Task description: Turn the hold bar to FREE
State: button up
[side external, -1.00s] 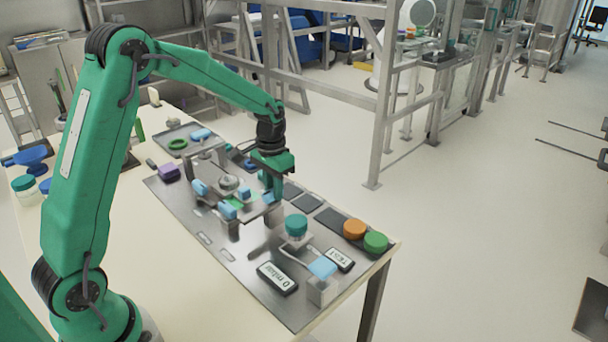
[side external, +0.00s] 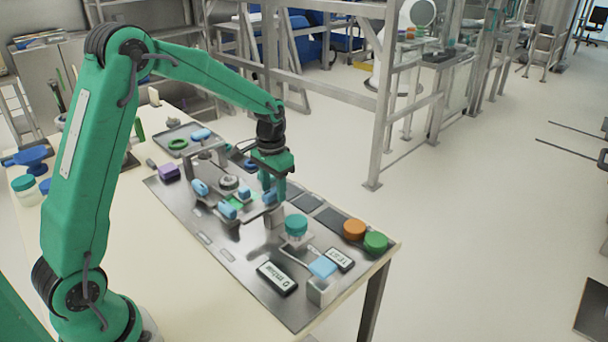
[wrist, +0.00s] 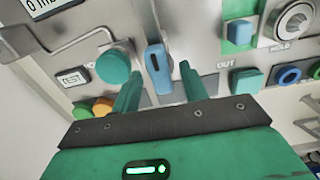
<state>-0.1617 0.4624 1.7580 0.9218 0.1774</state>
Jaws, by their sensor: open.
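A light blue bar-shaped handle (wrist: 156,70) stands on the metal panel in the wrist view. It may be the hold bar; I cannot read a HOLD or FREE mark beside it. My gripper (wrist: 160,78) is open, with one green finger on each side of this handle. I cannot tell whether either finger touches it. In the side view my gripper (side external: 273,188) points down at the panel's far middle, and its fingers partly hide the handle there.
A teal round knob (wrist: 115,65) is close left of the fingers. A TEST button plate (wrist: 73,77) and orange (side external: 354,229) and green (side external: 376,242) caps lie along the panel. A display box (side external: 277,278) sits near the front edge. Several blue fittings stand left of my gripper.

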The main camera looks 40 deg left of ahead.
notch_tip(320, 180, up, 7)
jog(key=shift+f, duration=0.1)
jog(key=shift+r, duration=0.5)
dwell(0.3)
jog(key=shift+s+d+r, duration=0.1)
jog(key=shift+s+r, duration=0.1)
jog(key=shift+r, duration=0.05)
jog(key=s+d+r+t, duration=0.3)
jog(key=s+d+r, duration=0.2)
jog(key=s+r, duration=0.5)
jog(key=s+d+f+t, duration=0.2)
jog(key=s+f, duration=0.1)
jog(key=s, duration=1)
jog(key=shift+d+t, duration=0.15)
jog(key=shift+t, duration=0.15)
